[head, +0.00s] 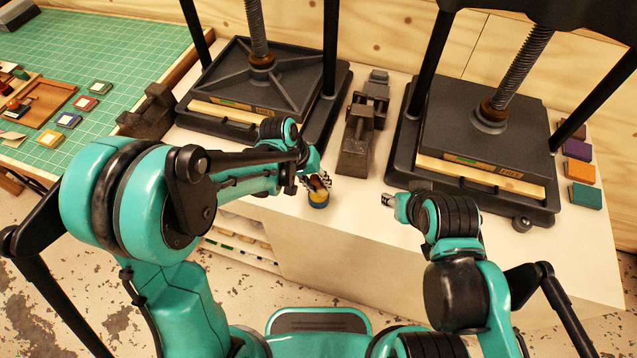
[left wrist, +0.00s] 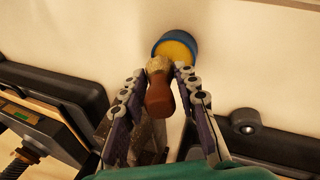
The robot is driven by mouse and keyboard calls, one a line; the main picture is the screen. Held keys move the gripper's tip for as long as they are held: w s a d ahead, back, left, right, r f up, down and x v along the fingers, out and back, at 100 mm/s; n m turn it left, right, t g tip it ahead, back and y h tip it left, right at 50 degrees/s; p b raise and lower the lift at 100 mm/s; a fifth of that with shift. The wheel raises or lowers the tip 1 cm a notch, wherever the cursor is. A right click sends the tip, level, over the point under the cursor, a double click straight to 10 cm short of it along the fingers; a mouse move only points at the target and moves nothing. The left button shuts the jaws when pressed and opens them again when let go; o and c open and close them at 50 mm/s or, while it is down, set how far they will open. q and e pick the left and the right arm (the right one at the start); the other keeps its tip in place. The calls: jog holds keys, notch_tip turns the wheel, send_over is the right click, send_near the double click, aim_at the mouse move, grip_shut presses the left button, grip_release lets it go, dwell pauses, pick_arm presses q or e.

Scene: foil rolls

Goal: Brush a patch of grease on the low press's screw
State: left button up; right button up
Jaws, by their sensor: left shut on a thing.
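My left gripper (head: 318,183) is shut on a small brush (left wrist: 160,97) with a reddish-brown handle and pale bristles. The bristle end is at the near edge of a blue tin of yellow grease (head: 318,201), which also shows in the left wrist view (left wrist: 178,47). I cannot tell whether the bristles touch the grease. Two black presses stand behind: the left press (head: 290,90) with its screw (head: 256,32), and the right press (head: 455,115) with its screw (head: 522,70). My right gripper (head: 389,200) is over the front of the white worktop; its finger opening is unclear.
A dark metal vise-like tool (head: 357,140) stands between the presses, and another dark tool (head: 147,112) is left of them. Several coloured blocks (head: 580,170) lie at the right. A green cutting mat (head: 125,40) is at the left. The worktop's front (head: 350,230) is clear.

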pick_arm(q)
jog(key=shift+f+b, duration=0.55)
jog(key=shift+b, duration=0.05)
dwell(1.6)
jog(key=shift+r+p, duration=2.55)
jog(key=shift+r, duration=1.05)
jog(key=shift+f, duration=0.1)
